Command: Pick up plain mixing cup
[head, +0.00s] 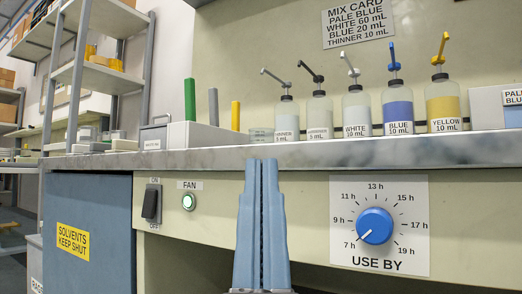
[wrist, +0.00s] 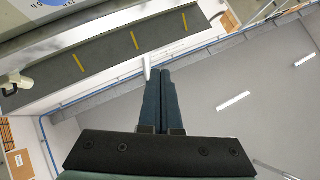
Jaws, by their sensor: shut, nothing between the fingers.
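A small clear cup (head: 261,135) with markings stands on the bench top, left of the pump bottles; it looks like a mixing cup, but I cannot tell if it is the plain one. My gripper (head: 262,165) points upward in front of the bench's front edge, its fingertips just below the cup in the picture. The two blue fingers are together and empty. In the wrist view the gripper (wrist: 161,75) is also closed, and no cup shows there. Another clear container (head: 118,134) is partly visible farther left.
Several pump bottles (head: 357,110) stand along the bench (head: 350,152). Left of the cup are a grey box (head: 200,135) and upright green, grey and yellow pieces. The front panel holds a fan switch (head: 152,203) and a blue dial (head: 375,226). A blue cabinet (head: 88,215) stands at left.

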